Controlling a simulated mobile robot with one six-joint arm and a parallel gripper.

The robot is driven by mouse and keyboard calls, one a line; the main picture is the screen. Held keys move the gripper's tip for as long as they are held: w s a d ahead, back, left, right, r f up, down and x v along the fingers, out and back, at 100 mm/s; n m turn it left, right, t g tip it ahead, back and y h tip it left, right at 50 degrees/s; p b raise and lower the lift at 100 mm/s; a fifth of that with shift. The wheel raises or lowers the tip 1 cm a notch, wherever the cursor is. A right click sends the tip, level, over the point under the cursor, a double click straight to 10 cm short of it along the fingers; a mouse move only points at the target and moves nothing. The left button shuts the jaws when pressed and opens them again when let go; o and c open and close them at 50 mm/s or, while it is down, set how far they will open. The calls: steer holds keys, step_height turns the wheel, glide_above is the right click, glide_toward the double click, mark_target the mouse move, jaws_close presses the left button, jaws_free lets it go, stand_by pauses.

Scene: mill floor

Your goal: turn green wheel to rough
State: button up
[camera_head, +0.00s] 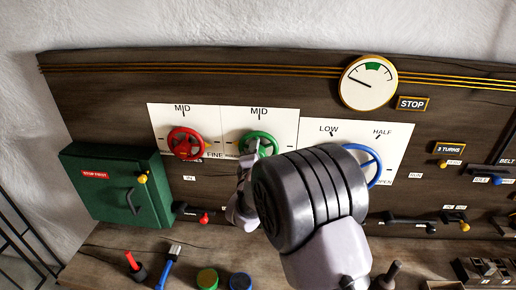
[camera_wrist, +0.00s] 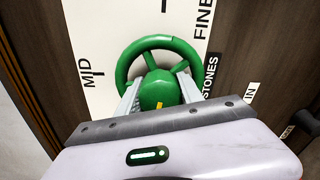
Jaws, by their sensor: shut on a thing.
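The green wheel (camera_head: 258,136) is mounted on a white plate in the middle of the dark panel. In the wrist view the green wheel (camera_wrist: 178,44) shows its rim and hub, with "MID" printed to the left and "FINE" at the upper right. My gripper (camera_head: 244,163) is at the wheel, and in the wrist view my gripper (camera_wrist: 160,92) has a finger on each side of the green hub, shut on it. No "rough" label is readable; part of the plate is hidden by my arm.
A red wheel (camera_head: 185,143) is close on the left. A blue wheel (camera_head: 371,165) is on the right, partly behind my arm. A green box (camera_head: 110,185) stands out at the left. A gauge (camera_head: 368,82) is above right. Brushes and paint pots lie on the bench below.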

steer(key=shift+n+p, duration=0.35)
steer(key=shift+n, duration=0.65)
steer(key=o, duration=1.3)
steer(key=shift+o, duration=0.2)
steer(key=shift+s, duration=0.1)
steer(key=s+b, duration=0.1)
steer(key=s, duration=1.6)
steer(key=shift+s+a, duration=0.15)
steer(key=shift+a, duration=0.2)
steer(key=shift+r, duration=0.1)
